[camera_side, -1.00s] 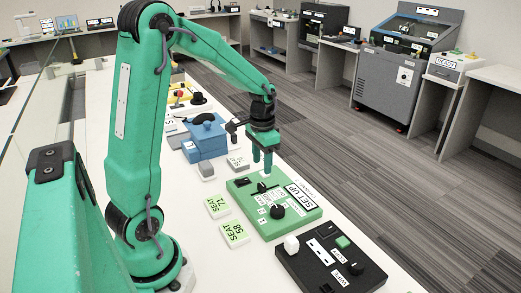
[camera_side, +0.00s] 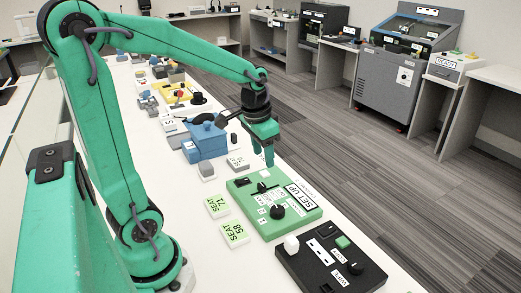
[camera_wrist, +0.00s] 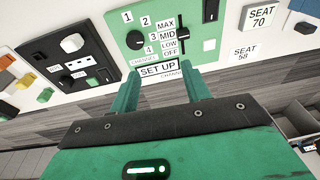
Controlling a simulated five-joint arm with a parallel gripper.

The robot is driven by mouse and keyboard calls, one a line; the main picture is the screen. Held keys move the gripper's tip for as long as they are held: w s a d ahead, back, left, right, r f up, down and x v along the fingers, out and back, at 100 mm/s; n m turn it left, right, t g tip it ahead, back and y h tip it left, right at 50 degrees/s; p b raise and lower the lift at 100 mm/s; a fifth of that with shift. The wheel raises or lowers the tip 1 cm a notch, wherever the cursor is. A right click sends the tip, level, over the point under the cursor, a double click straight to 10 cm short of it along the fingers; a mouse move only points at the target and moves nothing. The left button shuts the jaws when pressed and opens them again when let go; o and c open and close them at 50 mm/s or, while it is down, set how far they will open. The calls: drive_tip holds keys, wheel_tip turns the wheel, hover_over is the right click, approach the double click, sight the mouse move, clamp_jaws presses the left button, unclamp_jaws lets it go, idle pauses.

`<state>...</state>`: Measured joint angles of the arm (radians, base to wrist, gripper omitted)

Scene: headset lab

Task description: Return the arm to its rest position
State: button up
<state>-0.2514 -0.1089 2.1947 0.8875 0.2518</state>
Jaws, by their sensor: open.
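My gripper (camera_side: 263,158) is above the table, over the far edge of the green SET UP panel (camera_side: 290,218) in the side view. Its two fingers point down, apart, with nothing between them. In the wrist view, my gripper (camera_wrist: 160,82) shows both fingers spread, with the SET UP label of the green panel (camera_wrist: 195,20) just beyond them. My arm is raised, its elbow high at the upper left of the side view and its forearm reaching out to the right.
A black control panel (camera_side: 345,270) lies nearer the camera. A blue box (camera_side: 206,140) and a yellow tray (camera_side: 183,95) stand farther back. Carpeted floor is open to the right.

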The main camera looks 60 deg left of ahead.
drive_tip(key=s+d+r+t, duration=0.3)
drive_tip(key=s+d+r, duration=0.2)
drive_tip(key=s+d, duration=0.3)
drive_tip(key=shift+s+d+r+t+h, duration=0.2)
drive_tip(key=shift+s+r+t+h, duration=0.15)
drive_tip(key=shift+s, duration=0.7)
idle(1.3)
